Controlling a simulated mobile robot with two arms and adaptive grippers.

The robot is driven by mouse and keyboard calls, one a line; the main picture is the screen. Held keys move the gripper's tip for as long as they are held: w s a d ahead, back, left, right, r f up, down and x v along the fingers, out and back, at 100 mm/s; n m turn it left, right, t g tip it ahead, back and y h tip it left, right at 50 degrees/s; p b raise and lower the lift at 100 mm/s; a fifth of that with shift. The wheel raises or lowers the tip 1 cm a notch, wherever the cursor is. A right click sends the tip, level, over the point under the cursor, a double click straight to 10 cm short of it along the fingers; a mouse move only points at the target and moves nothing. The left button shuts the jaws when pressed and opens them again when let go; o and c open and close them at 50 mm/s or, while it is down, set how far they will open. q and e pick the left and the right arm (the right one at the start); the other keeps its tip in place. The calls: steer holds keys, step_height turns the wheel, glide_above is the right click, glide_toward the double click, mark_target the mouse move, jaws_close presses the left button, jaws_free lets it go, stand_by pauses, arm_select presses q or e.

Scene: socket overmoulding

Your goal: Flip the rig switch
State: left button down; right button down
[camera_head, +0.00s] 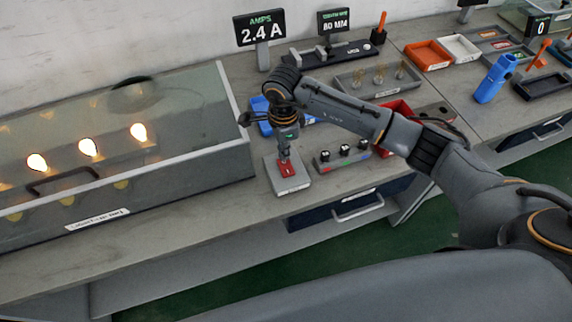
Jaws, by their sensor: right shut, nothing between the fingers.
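The rig switch (287,169) is a small red switch on a pale grey box (292,185) near the front edge of the bench. My right gripper (284,157) points down right above it, shut and empty, with its fingertips at or very close to the red part. I cannot tell whether they touch. The gripper partly hides the switch, so its position is unclear. Three bulbs (88,147) glow inside the glass-topped case at left. A display (260,28) behind reads 2.4 A. My left gripper is not in view.
The long glass case (235,120) stands close to the left of the switch box. A strip with several black knobs (343,158) is close on the right. Blue and red trays (396,108) and a grey tray with bulbs lie behind.

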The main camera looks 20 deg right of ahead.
steer(key=shift+f+b, duration=0.95)
steer(key=shift+f, duration=0.1)
stand_by(0.4)
steer(key=shift+r+p, duration=1.85)
steer(key=shift+r, duration=1.7)
steer(key=shift+f, duration=0.1)
